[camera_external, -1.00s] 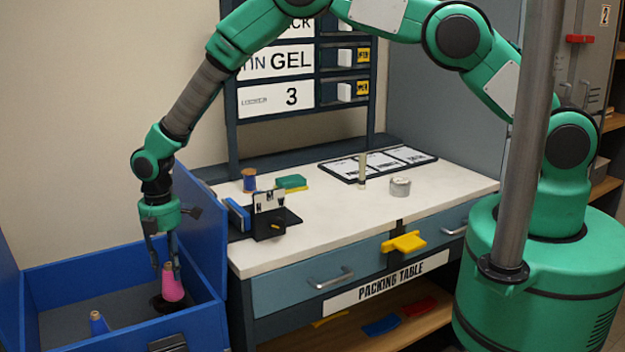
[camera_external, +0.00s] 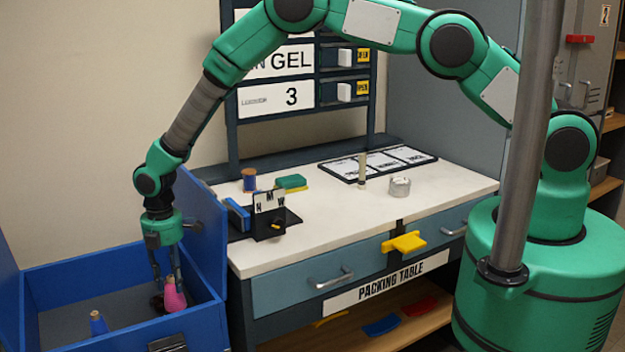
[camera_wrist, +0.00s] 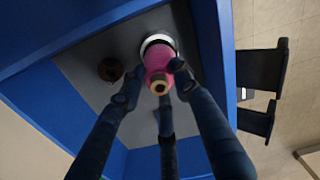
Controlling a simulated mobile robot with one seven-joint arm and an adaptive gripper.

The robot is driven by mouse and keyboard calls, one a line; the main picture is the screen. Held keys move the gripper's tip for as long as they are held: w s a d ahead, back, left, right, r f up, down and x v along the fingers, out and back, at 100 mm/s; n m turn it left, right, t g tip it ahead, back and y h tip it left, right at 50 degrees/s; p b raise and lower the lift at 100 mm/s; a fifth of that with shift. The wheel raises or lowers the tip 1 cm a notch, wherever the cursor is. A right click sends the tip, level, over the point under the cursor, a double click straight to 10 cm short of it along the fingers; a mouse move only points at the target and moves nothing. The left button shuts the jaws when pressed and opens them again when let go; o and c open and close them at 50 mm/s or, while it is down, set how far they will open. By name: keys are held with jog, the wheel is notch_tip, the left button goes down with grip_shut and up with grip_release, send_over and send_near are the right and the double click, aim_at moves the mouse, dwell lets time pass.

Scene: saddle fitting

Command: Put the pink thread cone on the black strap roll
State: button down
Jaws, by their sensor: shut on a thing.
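My gripper (camera_external: 166,282) reaches down into the blue bin and is shut on the pink thread cone (camera_external: 173,294). In the wrist view the cone (camera_wrist: 158,64) sits between the fingertips (camera_wrist: 155,82), its brown tip towards the camera. A pale ring with a dark edge (camera_wrist: 158,40) shows around the cone's far end; I cannot tell what it belongs to. The black strap roll (camera_external: 157,303) shows as a dark patch at the cone's left, partly hidden by it. I cannot tell whether the cone touches it. A dark round thing (camera_wrist: 110,69) lies on the bin floor.
The blue bin (camera_external: 150,334) has raised walls around my gripper and an upright blue panel (camera_external: 205,235) at its right. A blue cone (camera_external: 98,322) stands in the bin. The packing table (camera_external: 340,212) at the right holds a tape roll (camera_external: 400,187) and small goods.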

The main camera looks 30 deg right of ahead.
jog(key=c, duration=1.3)
grip_release()
jog(key=shift+f, duration=0.1)
jog(key=shift+r, duration=0.2)
notch_tip(320, 180, up, 12)
jog(key=shift+f+p, duration=0.1)
jog(key=shift+p, duration=0.7)
